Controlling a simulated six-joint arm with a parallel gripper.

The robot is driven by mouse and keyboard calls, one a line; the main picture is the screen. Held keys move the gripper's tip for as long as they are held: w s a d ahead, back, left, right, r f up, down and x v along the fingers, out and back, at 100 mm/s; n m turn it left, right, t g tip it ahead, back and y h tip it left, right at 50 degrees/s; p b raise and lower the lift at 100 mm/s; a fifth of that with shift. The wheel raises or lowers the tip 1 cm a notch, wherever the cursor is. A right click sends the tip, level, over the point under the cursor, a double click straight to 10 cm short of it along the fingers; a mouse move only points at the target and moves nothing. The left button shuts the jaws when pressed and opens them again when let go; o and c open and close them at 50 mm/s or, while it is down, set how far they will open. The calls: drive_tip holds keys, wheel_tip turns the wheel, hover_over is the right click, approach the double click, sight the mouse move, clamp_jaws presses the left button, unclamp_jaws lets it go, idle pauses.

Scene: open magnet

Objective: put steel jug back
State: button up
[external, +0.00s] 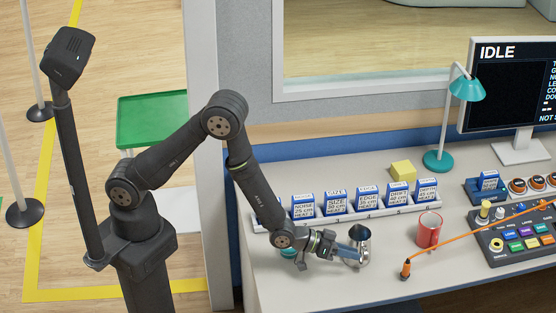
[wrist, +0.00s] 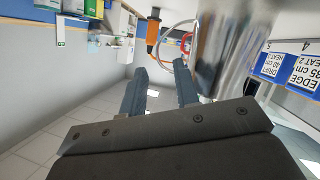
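The steel jug (external: 363,245) stands on the desk, its dark open mouth facing up. It fills the upper right of the wrist view as a shiny, blurred cylinder (wrist: 228,50). A thin pale loop (wrist: 172,35), seemingly its handle, shows beyond my fingertips at the jug's left side. My gripper (external: 350,254) is low over the desk at the jug's left side. In the wrist view its two blue-grey fingers (wrist: 160,78) are apart, with a gap between them. The right finger overlaps the jug's outline; I cannot tell whether they touch.
A rack of blue-and-white labelled blocks (external: 335,204) lies behind. A teal lamp (external: 440,158), yellow block (external: 403,171) and control panel (external: 520,238) are farther right.

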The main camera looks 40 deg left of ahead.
drive_tip(key=v, duration=0.7)
drive_tip(key=shift+s+a, duration=0.15)
drive_tip(key=shift+a, duration=0.05)
drive_tip(key=x, duration=1.2)
